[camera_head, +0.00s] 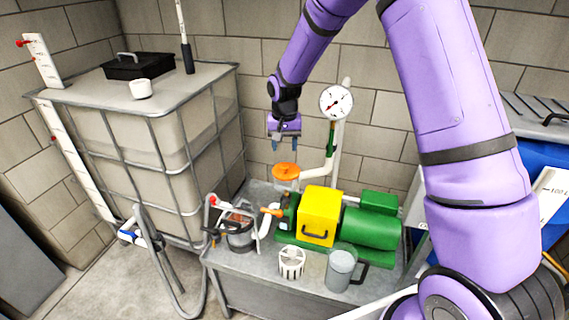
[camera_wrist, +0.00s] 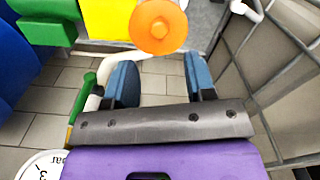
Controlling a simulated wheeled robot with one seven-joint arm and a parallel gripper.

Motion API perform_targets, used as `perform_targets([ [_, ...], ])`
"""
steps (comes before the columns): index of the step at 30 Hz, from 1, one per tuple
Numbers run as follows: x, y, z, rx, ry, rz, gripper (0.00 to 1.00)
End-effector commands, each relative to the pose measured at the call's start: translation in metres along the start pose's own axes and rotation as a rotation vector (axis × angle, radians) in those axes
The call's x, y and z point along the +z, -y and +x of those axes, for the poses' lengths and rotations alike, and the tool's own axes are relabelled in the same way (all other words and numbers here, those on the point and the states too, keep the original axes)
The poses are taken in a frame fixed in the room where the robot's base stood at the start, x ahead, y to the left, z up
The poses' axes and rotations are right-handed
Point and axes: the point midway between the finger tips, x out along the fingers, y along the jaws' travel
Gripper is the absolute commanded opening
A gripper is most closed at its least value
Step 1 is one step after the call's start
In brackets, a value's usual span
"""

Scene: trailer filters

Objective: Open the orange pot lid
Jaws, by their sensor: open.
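The orange pot lid (camera_head: 286,171) is a round disc with a small raised centre, at the back of the grey bench. It looks closed on the pot below it, which is mostly hidden. In the wrist view the orange lid (camera_wrist: 158,27) shows at the top, beyond the fingertips. My gripper (camera_head: 284,145) is above the lid, apart from it, with its fingers pointing down. In the wrist view my gripper (camera_wrist: 160,80) has its two blue fingers spread wide with nothing between them.
A pressure gauge (camera_head: 336,102) on a white pipe stands just right of my gripper. A yellow box (camera_head: 320,215) and a green motor (camera_head: 371,228) are in front of the lid. A caged white tank (camera_head: 150,150) stands left.

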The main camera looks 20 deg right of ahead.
Motion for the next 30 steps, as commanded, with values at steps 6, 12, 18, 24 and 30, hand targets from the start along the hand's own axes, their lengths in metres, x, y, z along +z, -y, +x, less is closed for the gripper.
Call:
perform_targets([
  [6, 0.001, 0.0, 0.04, 0.001, 0.004, 0.001, 0.5],
  [12, 0.0, 0.0, 0.064, 0.001, 0.001, 0.0, 0.5],
  [18, 0.0, 0.0, 0.072, 0.0, 0.001, 0.0, 0.5],
  [24, 0.0, 0.0, 0.072, 0.0, 0.0, 0.0, 0.5],
  [30, 0.0, 0.0, 0.072, 0.0, 0.0, 0.0, 0.13],
])
